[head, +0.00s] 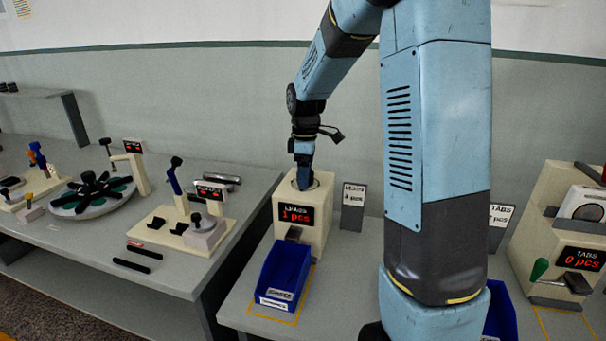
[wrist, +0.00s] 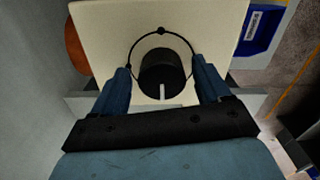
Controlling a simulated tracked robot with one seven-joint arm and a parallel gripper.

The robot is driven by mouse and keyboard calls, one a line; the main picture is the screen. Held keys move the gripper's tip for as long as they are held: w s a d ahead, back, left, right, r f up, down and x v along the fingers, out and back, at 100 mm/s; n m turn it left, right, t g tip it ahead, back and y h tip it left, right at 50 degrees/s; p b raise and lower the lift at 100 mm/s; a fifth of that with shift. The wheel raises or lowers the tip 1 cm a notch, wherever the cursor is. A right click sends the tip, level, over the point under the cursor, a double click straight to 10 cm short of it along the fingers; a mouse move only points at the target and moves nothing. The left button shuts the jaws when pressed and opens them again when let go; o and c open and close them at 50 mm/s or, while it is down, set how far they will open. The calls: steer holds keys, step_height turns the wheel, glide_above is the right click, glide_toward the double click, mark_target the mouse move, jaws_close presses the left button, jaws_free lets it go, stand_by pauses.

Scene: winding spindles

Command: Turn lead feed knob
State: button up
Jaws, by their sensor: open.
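The lead feed knob (wrist: 161,72) is a round black knob with a white pointer mark, inside a thin black ring on the cream top of the leads feeder. In the wrist view the mark points toward my gripper's palm. My gripper (wrist: 162,80) is open, with one blue finger on each side of the knob and visible gaps between. In the head view my gripper (head: 304,178) reaches down to the top of the leads feeder (head: 313,238), whose display reads "LEADS 1 pcs". The knob is hidden there.
A blue bin (head: 284,272) stands in front of the feeder; its edge shows in the wrist view (wrist: 262,28). A small sign (head: 353,207) stands to the feeder's right. A tabs feeder (head: 565,235) reading "0 pcs" is at far right. A bench (head: 190,272) with fixtures is at left.

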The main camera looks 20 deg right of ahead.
steer(key=shift+c, duration=0.4)
steer(key=c, duration=0.9)
steer(key=shift+a, duration=0.2)
steer(key=shift+c, duration=0.3)
steer(key=shift+d, duration=0.15)
